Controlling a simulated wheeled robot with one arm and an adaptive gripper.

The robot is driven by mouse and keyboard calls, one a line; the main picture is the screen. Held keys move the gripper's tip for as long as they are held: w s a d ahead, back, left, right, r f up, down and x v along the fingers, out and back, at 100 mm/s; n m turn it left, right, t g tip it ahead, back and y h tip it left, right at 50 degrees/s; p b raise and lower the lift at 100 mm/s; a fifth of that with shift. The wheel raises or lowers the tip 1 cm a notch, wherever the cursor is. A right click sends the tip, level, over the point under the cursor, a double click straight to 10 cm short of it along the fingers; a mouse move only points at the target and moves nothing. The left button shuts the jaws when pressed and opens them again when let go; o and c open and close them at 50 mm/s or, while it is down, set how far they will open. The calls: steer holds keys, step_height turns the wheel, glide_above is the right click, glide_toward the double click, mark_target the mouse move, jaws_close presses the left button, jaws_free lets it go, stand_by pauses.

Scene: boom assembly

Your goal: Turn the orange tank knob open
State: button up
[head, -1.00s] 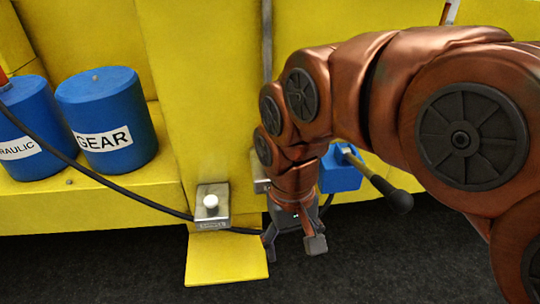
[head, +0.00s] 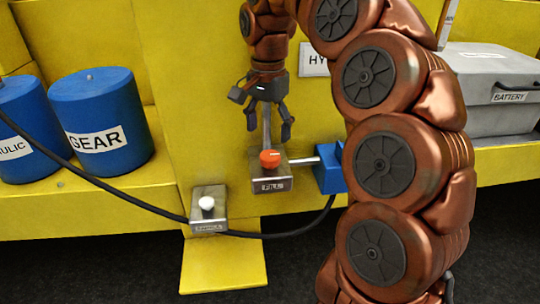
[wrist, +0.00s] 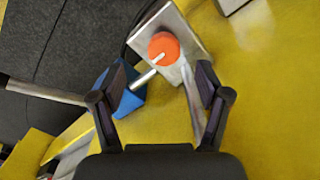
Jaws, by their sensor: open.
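The orange knob (head: 270,158) sits on top of a grey metal box (head: 272,182) labelled FILL, fixed to the yellow wall. A light pointer mark shows on the knob's top. My gripper (head: 270,138) is open and empty, pointing down just above the knob without visibly touching it. In the wrist view, the knob (wrist: 163,47) lies ahead of and between the open fingertips (wrist: 155,80). A grey pipe (head: 266,122) runs down the wall behind my gripper to the box.
A blue block (head: 330,172) with a light rod joins the FILL box on the right. A second grey box with a white knob (head: 207,203) stands lower left. A black hose (head: 130,201) passes below. Blue tanks (head: 104,122) stand left, a grey battery box (head: 490,88) right.

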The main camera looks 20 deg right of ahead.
mark_target(270, 155)
steer(key=shift+w+d+m, duration=0.5)
steer(key=shift+w+m, duration=0.1)
steer(key=shift+w, duration=0.1)
steer(key=shift+s+f+p, duration=0.1)
steer(key=shift+f+p, duration=0.3)
steer(key=shift+f, duration=0.95)
steer(key=shift+f+p, duration=0.75)
steer(key=shift+f, duration=1.75)
steer(key=c, duration=1.2)
